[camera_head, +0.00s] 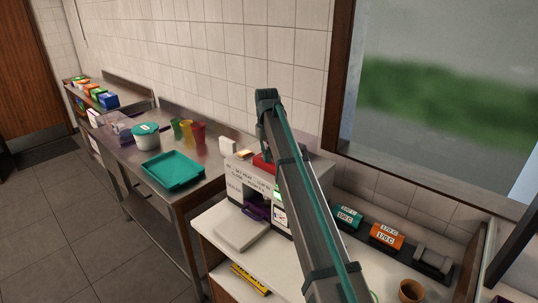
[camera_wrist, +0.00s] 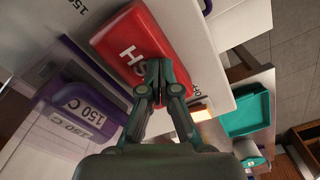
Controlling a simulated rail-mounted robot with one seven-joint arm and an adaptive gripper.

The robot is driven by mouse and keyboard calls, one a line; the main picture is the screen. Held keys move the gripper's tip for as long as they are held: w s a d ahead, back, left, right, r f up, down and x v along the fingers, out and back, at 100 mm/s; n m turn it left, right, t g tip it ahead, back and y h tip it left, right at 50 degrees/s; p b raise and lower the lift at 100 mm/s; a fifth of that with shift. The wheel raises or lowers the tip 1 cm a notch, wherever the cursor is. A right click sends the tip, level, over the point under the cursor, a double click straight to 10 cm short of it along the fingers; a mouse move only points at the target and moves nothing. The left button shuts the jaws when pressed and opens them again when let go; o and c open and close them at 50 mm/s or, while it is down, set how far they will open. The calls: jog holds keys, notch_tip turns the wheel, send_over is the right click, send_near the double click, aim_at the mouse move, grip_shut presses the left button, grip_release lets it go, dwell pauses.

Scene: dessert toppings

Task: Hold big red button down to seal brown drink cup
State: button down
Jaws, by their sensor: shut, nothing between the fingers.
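The big red button (camera_wrist: 138,45), with partly hidden white lettering, fills the upper middle of the wrist view. It sits on top of the white sealing machine (camera_head: 250,181), and only a sliver of the button (camera_head: 262,163) shows beside my arm in the head view. My gripper (camera_wrist: 160,72) is shut and empty, its fingertips over the button's edge. I cannot tell whether they touch or press it. In the head view my arm hides the fingertips. A brown cup (camera_head: 411,291) stands at the counter's front right. I cannot make out a cup inside the machine.
A purple piece labelled 150 C (camera_wrist: 85,112) sits in the machine. Teal (camera_head: 347,217) and orange (camera_head: 387,236) labelled blocks stand right of my arm. A teal tray (camera_head: 172,171), a lidded tub (camera_head: 146,136) and coloured cups (camera_head: 198,134) are on the steel table at left.

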jog(key=shift+s+f, duration=0.4)
jog(key=shift+f, duration=0.05)
jog(key=shift+s+a+r+p, duration=0.35)
jog(key=shift+s+a+p, duration=0.1)
jog(key=shift+s, duration=0.2)
jog(key=shift+s+a+r, duration=0.4)
jog(key=shift+a, duration=0.25)
jog(key=shift+r+p, duration=0.2)
jog(key=shift+p, duration=0.15)
jog(key=shift+r+p, duration=0.3)
jog(key=shift+r, duration=0.25)
notch_tip(320, 180, up, 7)
jog(key=p, duration=0.3)
jog(key=shift+s+a, duration=0.2)
jog(key=shift+s, duration=0.1)
jog(key=shift+f, duration=0.1)
